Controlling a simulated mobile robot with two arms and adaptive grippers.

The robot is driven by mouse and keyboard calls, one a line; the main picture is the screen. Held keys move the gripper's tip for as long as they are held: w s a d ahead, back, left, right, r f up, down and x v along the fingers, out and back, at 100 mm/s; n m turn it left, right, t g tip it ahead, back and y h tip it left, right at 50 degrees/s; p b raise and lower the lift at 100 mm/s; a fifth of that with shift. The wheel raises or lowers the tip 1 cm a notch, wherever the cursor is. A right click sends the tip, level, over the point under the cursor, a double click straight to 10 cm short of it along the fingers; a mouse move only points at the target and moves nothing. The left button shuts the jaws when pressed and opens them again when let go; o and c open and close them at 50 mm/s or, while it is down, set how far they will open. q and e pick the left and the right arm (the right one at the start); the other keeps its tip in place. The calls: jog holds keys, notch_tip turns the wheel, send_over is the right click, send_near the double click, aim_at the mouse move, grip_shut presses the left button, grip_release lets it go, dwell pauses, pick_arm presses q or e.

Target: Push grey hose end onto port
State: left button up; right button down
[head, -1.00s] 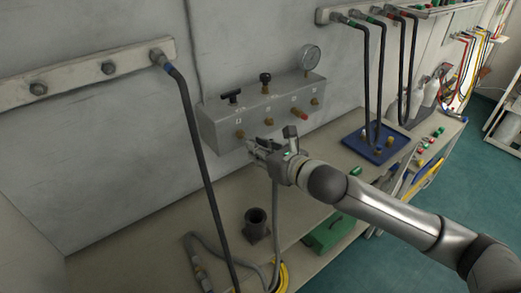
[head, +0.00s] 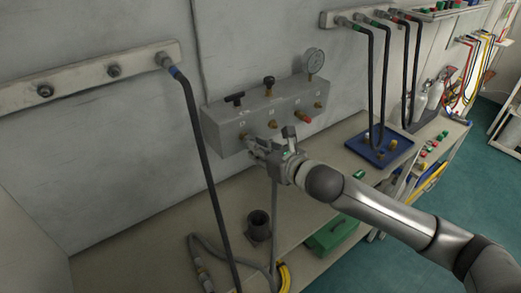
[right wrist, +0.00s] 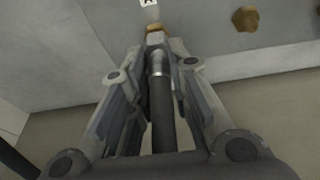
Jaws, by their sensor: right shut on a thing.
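My right gripper (head: 254,146) is at the front of the grey panel box (head: 222,128), by its leftmost brass port (head: 243,136). It is shut on the grey hose (head: 275,225), which hangs from it to the bench. In the right wrist view, the hose (right wrist: 162,115) runs between the fingers (right wrist: 157,85) to a metal hose end (right wrist: 157,62). That end points at a brass port (right wrist: 154,28) and lines up closely with it. I cannot tell whether it is seated on the port or only touching. My left gripper is not in view.
Other ports sit to the right on the box, one with a red fitting (head: 305,118). A black hose (head: 197,135) hangs left of the gripper. A dark cup-like holder (head: 258,226) and a green box (head: 331,233) are below. A blue tray (head: 379,149) lies at right.

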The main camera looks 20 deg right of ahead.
jog(key=shift+w+r, duration=0.2)
jog(key=shift+r, duration=0.15)
dwell(0.6)
jog(key=c, duration=1.6)
grip_release()
jog(key=shift+w+a, duration=0.1)
jog(key=o, duration=0.3)
jog(key=shift+w+a+f, duration=0.15)
jog(key=shift+w+f, duration=0.1)
jog(key=shift+s, duration=0.25)
jog(key=shift+s+d+r, duration=0.1)
jog(key=shift+s+d, duration=0.25)
jog(key=shift+s, duration=0.15)
jog(key=v, duration=1)
jog(key=shift+s+d+r, duration=0.1)
jog(key=shift+s+r, duration=0.05)
jog(key=shift+s, duration=0.1)
